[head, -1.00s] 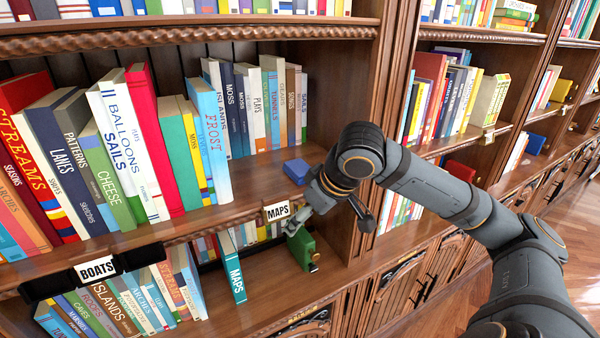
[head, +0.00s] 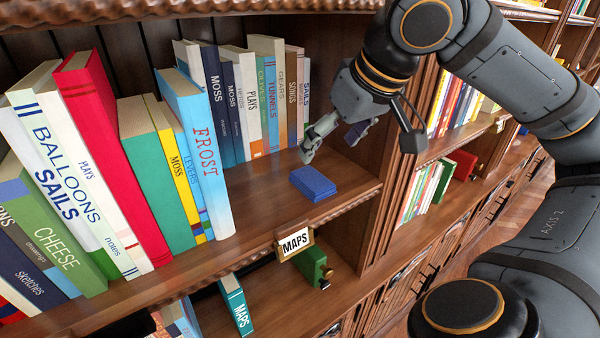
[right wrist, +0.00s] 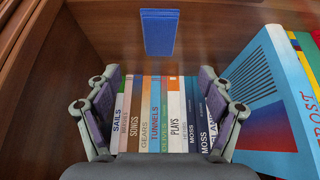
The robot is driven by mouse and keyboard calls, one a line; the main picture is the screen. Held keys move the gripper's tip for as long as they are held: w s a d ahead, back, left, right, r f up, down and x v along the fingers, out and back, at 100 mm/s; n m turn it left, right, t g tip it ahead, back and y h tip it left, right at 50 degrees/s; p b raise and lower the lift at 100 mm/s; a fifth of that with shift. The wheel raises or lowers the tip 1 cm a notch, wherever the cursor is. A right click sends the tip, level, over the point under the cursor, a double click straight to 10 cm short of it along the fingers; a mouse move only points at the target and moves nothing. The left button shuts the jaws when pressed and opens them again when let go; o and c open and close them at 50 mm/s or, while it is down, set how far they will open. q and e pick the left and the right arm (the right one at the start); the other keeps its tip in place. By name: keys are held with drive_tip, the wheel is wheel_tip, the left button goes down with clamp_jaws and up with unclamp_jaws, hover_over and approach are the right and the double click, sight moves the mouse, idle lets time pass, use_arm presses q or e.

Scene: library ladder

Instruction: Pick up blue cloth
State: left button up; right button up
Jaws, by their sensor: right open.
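The blue cloth (head: 313,184) lies folded flat on the wooden shelf, near its front edge and right of the upright books. It also shows at the top of the right wrist view (right wrist: 159,31). My right gripper (head: 337,140) hangs above the shelf, just behind and above the cloth, with its fingers pointing down. Its fingers (right wrist: 160,75) are spread wide and hold nothing; the cloth lies outside the space between them. My left gripper is not in view.
Upright books, among them a blue FROST book (head: 198,150), stand left of the cloth, with a row of books (head: 250,100) behind. A wooden upright (head: 372,195) bounds the shelf on the right. A MAPS label (head: 295,243) and a green box-like object (head: 311,267) are below.

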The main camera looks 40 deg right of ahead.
sight(312, 178)
drive_tip(key=f+b, duration=0.2)
drive_tip(key=f, duration=0.1)
drive_tip(key=shift+w+f, duration=0.2)
drive_tip(key=shift+f, duration=0.1)
drive_tip(key=shift+w+d+f, duration=0.1)
drive_tip(key=shift+w+f, duration=0.15)
drive_tip(key=shift+w, duration=0.2)
drive_tip(key=shift+w+d+f, duration=0.1)
drive_tip(key=shift+w+f, duration=0.15)
drive_tip(key=shift+w, duration=0.2)
drive_tip(key=shift+w+f+b, duration=0.1)
drive_tip(key=shift+f+b, duration=0.55)
drive_tip(key=b+x, duration=0.1)
drive_tip(key=x, duration=0.2)
drive_tip(key=shift+w+f, duration=0.15)
drive_tip(key=shift+w+d+f, duration=0.1)
drive_tip(key=shift+w+d, duration=0.05)
drive_tip(key=c, duration=1.1)
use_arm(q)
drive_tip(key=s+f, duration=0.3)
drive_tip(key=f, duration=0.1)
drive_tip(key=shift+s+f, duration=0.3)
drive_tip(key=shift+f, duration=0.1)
use_arm(e)
drive_tip(key=shift+c, duration=0.2)
